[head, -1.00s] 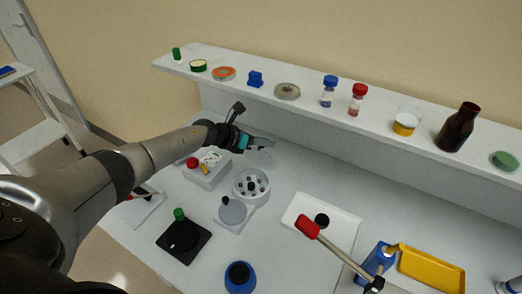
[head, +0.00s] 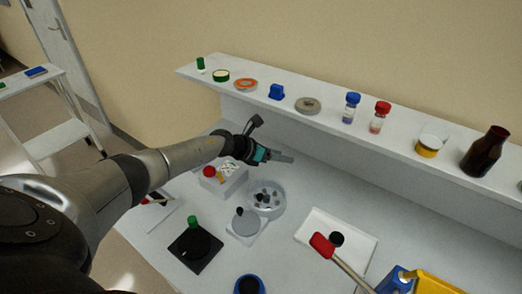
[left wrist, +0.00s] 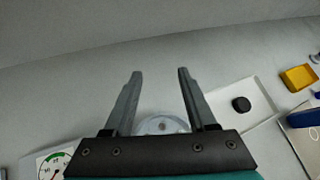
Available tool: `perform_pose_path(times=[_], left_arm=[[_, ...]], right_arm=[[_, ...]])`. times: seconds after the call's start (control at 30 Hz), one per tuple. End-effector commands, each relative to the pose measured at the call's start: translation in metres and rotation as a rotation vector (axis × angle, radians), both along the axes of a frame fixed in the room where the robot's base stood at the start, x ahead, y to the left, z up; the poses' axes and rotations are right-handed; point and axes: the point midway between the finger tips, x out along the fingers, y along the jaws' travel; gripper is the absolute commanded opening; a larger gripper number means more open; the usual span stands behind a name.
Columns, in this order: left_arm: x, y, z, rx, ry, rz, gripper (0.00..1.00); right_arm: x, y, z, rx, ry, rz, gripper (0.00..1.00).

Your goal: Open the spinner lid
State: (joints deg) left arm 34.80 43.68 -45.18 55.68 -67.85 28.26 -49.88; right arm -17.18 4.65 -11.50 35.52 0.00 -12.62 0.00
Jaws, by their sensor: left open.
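The spinner (head: 279,209) is a round, pale bowl with several dark-topped tubes inside, standing on the bench at the foot of the shelf. Its tubes show from above; I cannot clearly make out a clear lid in the head view. My left gripper (head: 292,158) is above and behind the spinner, apart from it, its fingers pointing right. In the left wrist view my left gripper (left wrist: 157,75) is open, with nothing between its fingers. The spinner (left wrist: 162,124) shows there just beyond the gripper's base, partly hidden by it. My right gripper is not in view.
A box with a red knob (head: 209,171) stands left of the spinner, and a device with a grey disc (head: 246,222) stands in front. A white tray (head: 360,247) and a red-headed tool (head: 321,245) are to the right. The shelf (head: 330,115) holds jars and bottles.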

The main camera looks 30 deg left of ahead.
Motion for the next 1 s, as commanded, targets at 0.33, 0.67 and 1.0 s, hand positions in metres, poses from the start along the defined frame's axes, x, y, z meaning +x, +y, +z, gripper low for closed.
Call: perform_pose_path(times=[0.33, 0.67, 1.0], left_arm=[[-0.037, 0.022, 0.029, 0.005, 0.002, -0.001, 0.57], [-0.077, 0.044, 0.057, 0.005, 0.002, 0.000, 0.57], [-0.102, 0.058, 0.078, 0.001, 0.001, 0.001, 0.57]], right_arm=[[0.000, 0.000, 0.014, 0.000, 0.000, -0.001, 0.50], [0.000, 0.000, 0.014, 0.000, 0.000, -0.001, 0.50], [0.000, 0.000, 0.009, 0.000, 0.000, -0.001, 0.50]])
